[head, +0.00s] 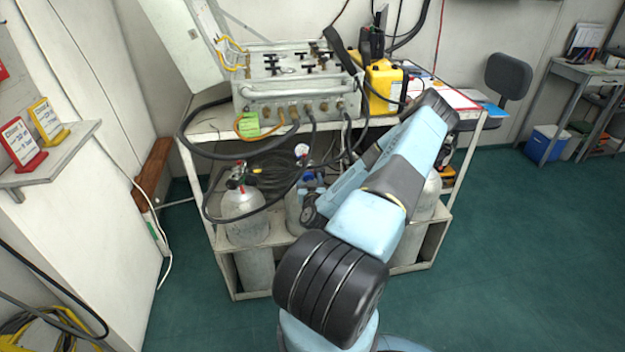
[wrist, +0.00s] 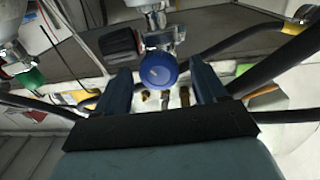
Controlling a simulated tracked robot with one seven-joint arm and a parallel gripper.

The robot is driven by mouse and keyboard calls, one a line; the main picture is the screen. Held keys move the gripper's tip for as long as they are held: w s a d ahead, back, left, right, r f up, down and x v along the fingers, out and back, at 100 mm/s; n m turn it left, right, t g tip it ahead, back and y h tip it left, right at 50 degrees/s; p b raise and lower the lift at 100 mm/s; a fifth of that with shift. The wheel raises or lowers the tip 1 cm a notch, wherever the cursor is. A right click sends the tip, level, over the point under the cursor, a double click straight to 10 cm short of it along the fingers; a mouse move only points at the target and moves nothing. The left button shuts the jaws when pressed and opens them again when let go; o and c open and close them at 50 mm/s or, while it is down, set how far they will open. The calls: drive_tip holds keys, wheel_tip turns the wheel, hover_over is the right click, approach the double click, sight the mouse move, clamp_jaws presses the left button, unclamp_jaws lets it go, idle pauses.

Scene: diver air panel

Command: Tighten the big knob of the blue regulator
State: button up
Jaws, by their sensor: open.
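The blue regulator's big round blue knob (wrist: 158,70) faces the camera in the wrist view, below the silver regulator body (wrist: 160,38). My gripper (wrist: 162,74) is open, with one finger to the left and one to the right of the knob. A gap shows on each side, and I cannot tell how deep the knob sits between the fingers. In the head view a small blue part of the regulator (head: 308,177) shows above the middle cylinder, beside my forearm. My arm hides much of that area and my gripper there.
A black knob (wrist: 120,42) sits close by the left finger. A green part (wrist: 30,80) is farther left. Black hoses (wrist: 285,65) run close on the right. In the head view, the left cylinder (head: 243,215) stands in the rack beneath the grey air panel (head: 290,90).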

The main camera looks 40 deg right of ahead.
drive_tip(key=v, duration=1.3)
drive_tip(key=shift+s+a, duration=0.2)
drive_tip(key=shift+s, duration=0.1)
